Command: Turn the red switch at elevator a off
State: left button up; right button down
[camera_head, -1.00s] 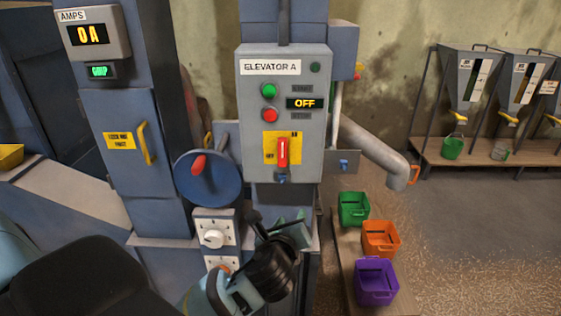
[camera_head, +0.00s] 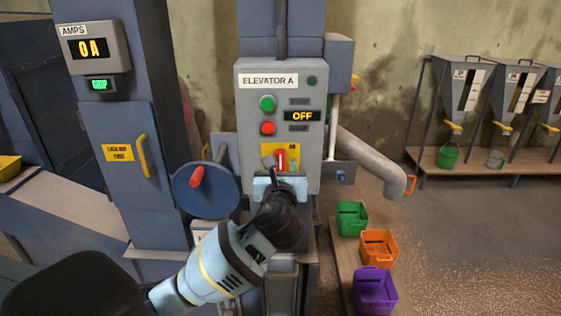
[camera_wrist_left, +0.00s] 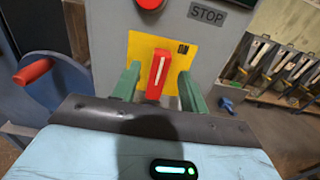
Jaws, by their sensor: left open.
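The red switch (camera_head: 281,159) sits on a yellow plate (camera_head: 267,151) low on the grey Elevator A panel (camera_head: 247,122). Its handle points up, and the panel display reads OFF. In the left wrist view the red switch (camera_wrist_left: 157,78) stands between the two green fingers of my left gripper (camera_wrist_left: 161,85), with a gap visible on each side. My left gripper (camera_head: 279,178) is open in front of the switch and hides its lower part in the head view. My right gripper is not in view.
A blue handwheel with a red knob (camera_head: 196,177) is just left of the panel. A grey spout (camera_head: 372,158) is to the right. Green (camera_head: 351,220), orange (camera_head: 378,250) and purple (camera_head: 375,291) bins stand on a board at lower right.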

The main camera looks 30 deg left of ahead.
aim_at(281, 160)
pick_arm(q)
jog(key=shift+x, duration=1.55)
grip_shut()
